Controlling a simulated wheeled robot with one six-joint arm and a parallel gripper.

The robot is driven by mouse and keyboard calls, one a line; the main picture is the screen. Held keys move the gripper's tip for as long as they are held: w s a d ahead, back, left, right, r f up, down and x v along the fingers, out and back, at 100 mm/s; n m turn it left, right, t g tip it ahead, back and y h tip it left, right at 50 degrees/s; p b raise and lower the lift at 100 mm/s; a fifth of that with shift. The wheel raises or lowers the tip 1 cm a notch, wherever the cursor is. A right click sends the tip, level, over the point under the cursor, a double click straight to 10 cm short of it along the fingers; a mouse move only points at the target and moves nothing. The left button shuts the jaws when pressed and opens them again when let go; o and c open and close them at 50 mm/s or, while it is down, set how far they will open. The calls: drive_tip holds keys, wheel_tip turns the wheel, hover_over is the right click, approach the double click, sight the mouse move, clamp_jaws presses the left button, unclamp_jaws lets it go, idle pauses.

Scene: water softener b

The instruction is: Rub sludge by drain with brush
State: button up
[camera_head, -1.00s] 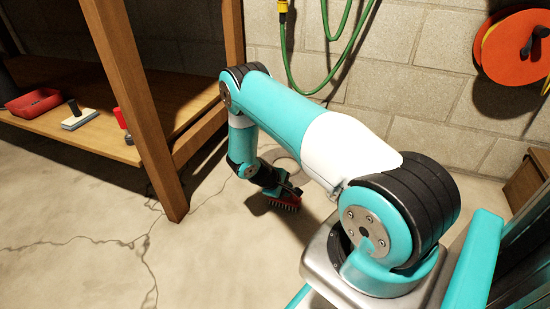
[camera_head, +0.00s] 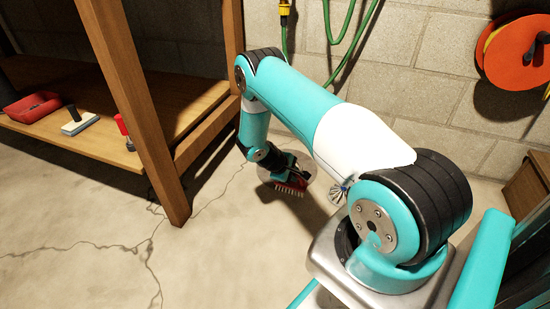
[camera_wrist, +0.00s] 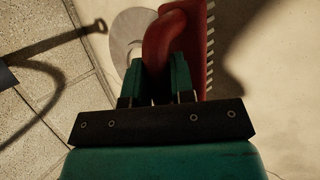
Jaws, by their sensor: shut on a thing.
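My gripper (camera_wrist: 160,72) is shut on a red brush (camera_wrist: 172,38) with pale bristles along its right side in the wrist view. In the head view the brush (camera_head: 290,188) is low near the floor, bristles facing down. A round grey drain cover (camera_head: 308,168) lies on the floor just behind and around the brush in the picture. The drain (camera_wrist: 128,33) also shows left of the brush in the wrist view, partly hidden by it. I cannot tell whether the bristles touch the floor. I cannot make out the sludge clearly.
A green hose (camera_head: 340,30) and orange reel (camera_head: 518,45) hang on the block wall. Open floor lies in front.

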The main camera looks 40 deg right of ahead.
drive_tip(key=shift+r+p, duration=1.25)
drive_tip(key=shift+r, duration=0.5)
